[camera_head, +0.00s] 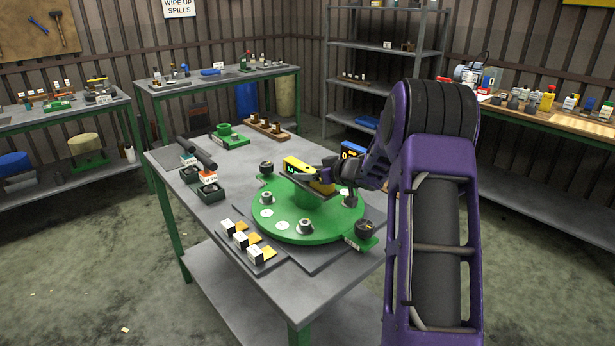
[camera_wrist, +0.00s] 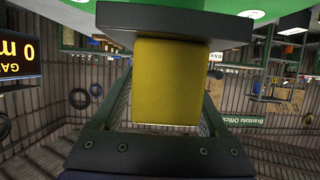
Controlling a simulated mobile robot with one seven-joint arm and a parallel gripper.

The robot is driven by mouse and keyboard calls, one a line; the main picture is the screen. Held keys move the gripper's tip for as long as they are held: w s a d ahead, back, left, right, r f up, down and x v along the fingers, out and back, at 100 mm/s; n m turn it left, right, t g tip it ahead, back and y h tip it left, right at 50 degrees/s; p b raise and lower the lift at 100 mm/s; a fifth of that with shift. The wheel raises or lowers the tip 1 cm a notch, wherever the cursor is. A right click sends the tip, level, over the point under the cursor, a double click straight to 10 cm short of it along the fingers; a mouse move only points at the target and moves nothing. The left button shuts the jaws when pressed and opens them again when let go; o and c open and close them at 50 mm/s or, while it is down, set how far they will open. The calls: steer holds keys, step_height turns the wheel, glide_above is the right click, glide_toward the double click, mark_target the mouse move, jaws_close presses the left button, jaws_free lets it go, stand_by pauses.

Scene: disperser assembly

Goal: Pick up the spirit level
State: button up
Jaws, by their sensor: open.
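The yellow spirit level (camera_head: 322,187) lies over the middle of the round green disperser plate (camera_head: 275,220), on a dark bar on the raised hub. In the wrist view its yellow end (camera_wrist: 168,82) fills the space between my fingers, with the dark bar (camera_wrist: 175,20) beyond it. My gripper (camera_head: 332,182) reaches in from the right. In the wrist view its open fingers (camera_wrist: 168,105) stand one on each side of the yellow body. I cannot tell whether either finger touches it. My gripper hides part of the level in the head view.
A GAP display (camera_head: 352,150) stands just behind my gripper. Dark knobs sit at the plate's edge. The grey table (camera_head: 215,265) also holds small labelled blocks (camera_head: 240,240), dark cylinders (camera_head: 197,152) and a green part (camera_head: 230,138).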

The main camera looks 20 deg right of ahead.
jaws_close()
stand_by(0.4)
steer(key=shift+r, duration=0.1)
